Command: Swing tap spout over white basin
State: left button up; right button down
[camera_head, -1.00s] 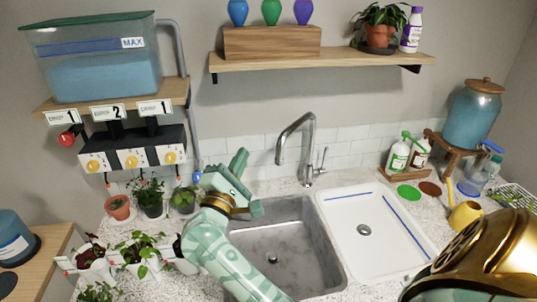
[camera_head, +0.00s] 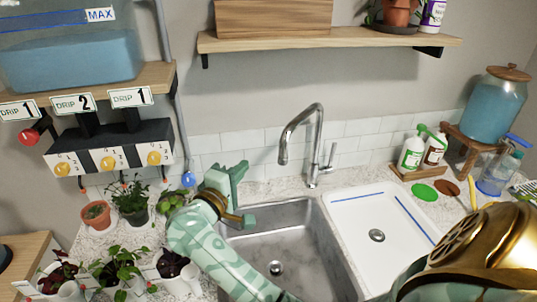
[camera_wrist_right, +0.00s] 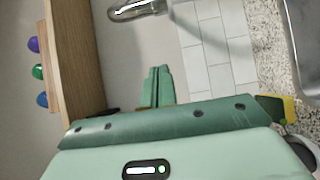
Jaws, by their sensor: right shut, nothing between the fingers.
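The chrome tap (camera_head: 314,150) stands behind the sinks. Its curved spout (camera_head: 284,150) points to the left and forward, on the side of the grey steel sink (camera_head: 285,245), not above the white basin (camera_head: 372,235) on the right. In the right wrist view part of the tap's metal (camera_wrist_right: 137,8) shows at the top edge. My right gripper (camera_head: 239,168) is left of the spout, above the back left of the steel sink. It is shut and empty, apart from the tap. Its closed fingers show in the right wrist view (camera_wrist_right: 157,87). My left gripper is out of view.
Potted plants (camera_head: 118,268) crowd the counter on the left, below the drip dials (camera_head: 108,158). A wall shelf (camera_head: 330,40) hangs above the tap. Soap bottles (camera_head: 413,153) and a glass jar (camera_head: 495,105) stand at the right. The space between gripper and spout is clear.

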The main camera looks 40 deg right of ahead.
jog(key=p+x, duration=0.2)
jog(key=x, duration=0.8)
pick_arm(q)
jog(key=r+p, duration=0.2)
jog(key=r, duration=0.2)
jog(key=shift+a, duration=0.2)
pick_arm(e)
jog(key=s, duration=0.4)
jog(key=shift+s+r, duration=0.15)
jog(key=shift+s, duration=0.05)
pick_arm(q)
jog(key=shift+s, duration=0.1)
